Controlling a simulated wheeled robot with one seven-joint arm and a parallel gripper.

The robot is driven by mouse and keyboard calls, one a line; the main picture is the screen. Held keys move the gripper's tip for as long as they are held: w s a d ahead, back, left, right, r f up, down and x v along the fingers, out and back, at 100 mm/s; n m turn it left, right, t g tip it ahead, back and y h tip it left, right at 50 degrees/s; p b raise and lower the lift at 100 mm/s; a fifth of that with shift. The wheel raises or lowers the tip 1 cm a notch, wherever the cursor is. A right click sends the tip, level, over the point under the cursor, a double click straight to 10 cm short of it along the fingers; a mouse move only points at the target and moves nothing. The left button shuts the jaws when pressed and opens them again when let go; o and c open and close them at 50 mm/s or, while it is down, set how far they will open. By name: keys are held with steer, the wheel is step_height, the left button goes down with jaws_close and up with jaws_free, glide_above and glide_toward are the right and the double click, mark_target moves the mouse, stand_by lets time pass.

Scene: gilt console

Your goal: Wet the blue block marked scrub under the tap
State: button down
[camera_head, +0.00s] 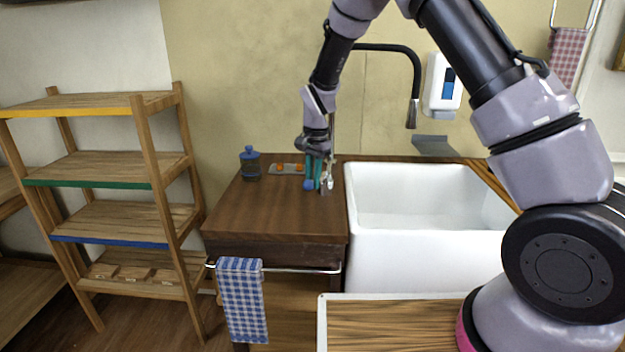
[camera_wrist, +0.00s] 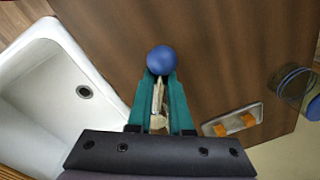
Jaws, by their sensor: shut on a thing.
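My gripper (camera_head: 315,183) is low over the wooden counter (camera_head: 260,212), left of the sink. In the wrist view its teal fingers (camera_wrist: 162,80) are shut on a blue rounded thing (camera_wrist: 161,60), which sticks out past the fingertips. The blue thing also shows small in the head view (camera_head: 308,185). It looks round rather than block-shaped, and no scrub marking is readable. I cannot tell if it touches the counter. The black tap (camera_head: 415,75) arches from the wall, its nozzle pointing down over the white sink (camera_head: 428,245), which also shows in the wrist view (camera_wrist: 110,103).
A small dish (camera_head: 273,170) with orange pieces and a blue-lidded jar (camera_head: 250,165) stand at the counter's back. A soap dispenser (camera_head: 434,95) hangs right of the tap. A checked towel (camera_head: 242,305) hangs on the front rail. A wooden shelf (camera_head: 115,105) stands left.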

steer(key=shift+s+a+f, duration=0.1)
steer(key=shift+s+a, duration=0.15)
steer(key=shift+s, duration=0.1)
steer(key=shift+s+d+n, duration=0.2)
steer(key=shift+d+n, duration=0.2)
steer(key=shift+n, duration=0.25)
steer(key=shift+s+d+n, duration=0.15)
steer(key=shift+d+n, duration=0.2)
steer(key=shift+n, duration=0.3)
steer(key=c, duration=0.8)
jaws_free()
steer(key=shift+w+d, duration=0.1)
steer(key=shift+w+r, duration=0.1)
steer(key=shift+r, duration=0.4)
steer(key=r, duration=0.9)
steer(key=shift+s+d+r, duration=0.2)
steer(key=shift+d+r, duration=0.1)
steer(key=shift+r, duration=0.1)
